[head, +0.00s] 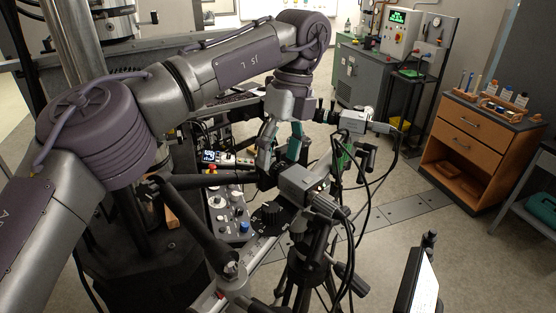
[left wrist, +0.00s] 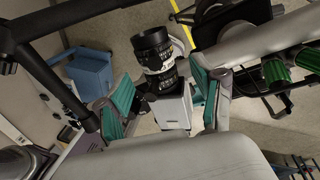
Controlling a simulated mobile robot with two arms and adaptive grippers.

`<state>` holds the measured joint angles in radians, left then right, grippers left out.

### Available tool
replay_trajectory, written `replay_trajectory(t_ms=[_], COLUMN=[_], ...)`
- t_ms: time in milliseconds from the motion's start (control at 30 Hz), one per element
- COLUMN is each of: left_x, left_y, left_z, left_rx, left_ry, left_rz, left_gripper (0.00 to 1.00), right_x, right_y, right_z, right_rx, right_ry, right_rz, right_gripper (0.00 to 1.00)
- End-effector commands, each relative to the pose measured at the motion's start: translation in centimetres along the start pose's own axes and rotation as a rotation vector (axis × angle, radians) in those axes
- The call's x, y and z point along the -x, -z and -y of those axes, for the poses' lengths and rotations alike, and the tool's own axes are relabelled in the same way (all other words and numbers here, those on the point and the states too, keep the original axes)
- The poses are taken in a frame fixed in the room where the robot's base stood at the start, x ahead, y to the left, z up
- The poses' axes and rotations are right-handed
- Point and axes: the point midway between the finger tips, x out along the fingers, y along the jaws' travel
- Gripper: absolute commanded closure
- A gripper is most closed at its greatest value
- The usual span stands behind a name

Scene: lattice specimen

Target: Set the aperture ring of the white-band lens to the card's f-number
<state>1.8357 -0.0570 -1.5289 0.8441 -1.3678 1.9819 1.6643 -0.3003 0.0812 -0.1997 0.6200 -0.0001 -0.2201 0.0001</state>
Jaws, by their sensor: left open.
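My left gripper (head: 278,160) is open, its green-padded fingers pointing down beside a grey camera (head: 298,182) on a tripod. In the left wrist view, the black lens (left wrist: 153,45) on a grey camera body stands between the two open fingers (left wrist: 160,74), with visible space on both sides. A pale band with markings (left wrist: 160,68) runs around this lens; its numbers are too small to read. In the head view the lens is dark and partly hidden by the fingers. I cannot make out the card or its f-number. My right gripper is not in view.
A second grey camera (head: 354,121) stands just behind, with hanging black cables. A control box with knobs (head: 238,212) lies left of the tripod. A wooden drawer cabinet (head: 464,145) stands at the right. A pale panel (head: 426,288) is at the front. Open floor lies between.

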Motion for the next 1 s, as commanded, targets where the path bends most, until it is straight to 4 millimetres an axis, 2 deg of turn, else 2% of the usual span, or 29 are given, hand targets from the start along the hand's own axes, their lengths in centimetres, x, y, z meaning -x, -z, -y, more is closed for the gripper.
replay_trajectory(t_ms=[500, 1000], left_x=[3.8, 3.9], left_y=[0.1, 0.0], left_z=[0.0, 0.0], left_rx=[0.0, -0.001], left_ry=[0.001, 0.001], left_rz=[0.001, -0.001], left_gripper=[0.32, 0.32], right_x=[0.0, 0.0], right_y=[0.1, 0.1], right_z=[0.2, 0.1], right_rx=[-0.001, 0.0], right_ry=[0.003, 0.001], right_rz=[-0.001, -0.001], right_gripper=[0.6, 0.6])
